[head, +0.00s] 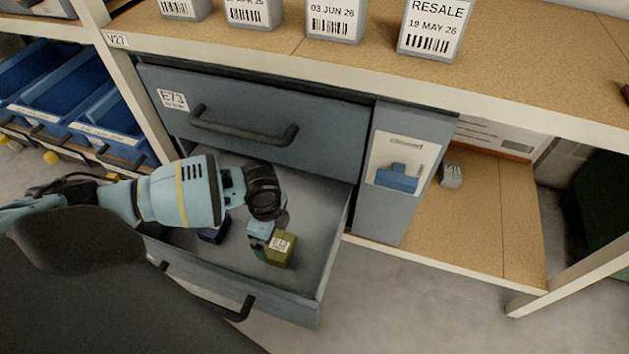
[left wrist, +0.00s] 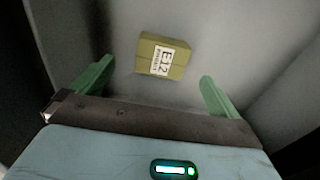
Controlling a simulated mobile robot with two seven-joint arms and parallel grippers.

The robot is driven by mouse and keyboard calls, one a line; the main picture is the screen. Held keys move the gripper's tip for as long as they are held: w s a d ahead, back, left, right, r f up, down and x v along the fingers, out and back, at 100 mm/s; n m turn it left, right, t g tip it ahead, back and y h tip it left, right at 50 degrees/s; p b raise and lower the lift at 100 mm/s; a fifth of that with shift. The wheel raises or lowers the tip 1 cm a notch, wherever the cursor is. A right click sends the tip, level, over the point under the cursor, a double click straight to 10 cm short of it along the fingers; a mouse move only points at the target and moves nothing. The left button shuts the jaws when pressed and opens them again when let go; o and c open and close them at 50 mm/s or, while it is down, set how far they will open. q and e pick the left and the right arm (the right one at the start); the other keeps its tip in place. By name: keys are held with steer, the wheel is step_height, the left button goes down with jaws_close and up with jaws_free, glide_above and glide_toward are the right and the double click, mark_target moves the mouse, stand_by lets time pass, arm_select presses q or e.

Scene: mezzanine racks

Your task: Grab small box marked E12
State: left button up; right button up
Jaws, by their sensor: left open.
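The small olive-green box marked E12 (head: 281,248) lies in the open lower drawer (head: 325,235), its white label facing up. It also shows in the left wrist view (left wrist: 175,45), ahead of the fingers and roughly between them. My left gripper (left wrist: 157,77) is open and empty, with its two green fingers apart. In the head view my left gripper (head: 262,232) points down into the drawer, just beside the box. I cannot tell how high the fingertips are above the drawer floor. My right gripper is not in view.
A dark blue box (head: 214,233) lies in the drawer, left of the green one. The upper drawer marked E73 (head: 260,115) is shut above. Blue bins (head: 105,120) stand at left. A small grey box (head: 451,175) sits on the lower shelf at right.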

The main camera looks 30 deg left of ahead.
mark_target(280, 245)
arm_select(q)
steer(key=shift+w+d+f, duration=0.4)
steer(key=shift+w+f, duration=0.05)
steer(key=shift+f, duration=0.15)
steer(key=shift+s+a+f+b, duration=0.1)
steer(key=shift+s+f+b, duration=0.05)
steer(key=shift+f+b, duration=0.6)
steer(key=shift+f, duration=0.5)
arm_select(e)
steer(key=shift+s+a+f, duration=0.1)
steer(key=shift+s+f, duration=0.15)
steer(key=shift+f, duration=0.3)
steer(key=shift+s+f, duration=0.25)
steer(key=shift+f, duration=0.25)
arm_select(q)
steer(key=shift+f, duration=0.2)
step_height(280, 245, down, 5)
steer(key=b, duration=0.3)
steer(key=shift+r, duration=0.15)
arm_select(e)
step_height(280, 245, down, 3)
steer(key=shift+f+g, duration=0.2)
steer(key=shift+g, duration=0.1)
arm_select(q)
steer(key=shift+c, duration=0.4)
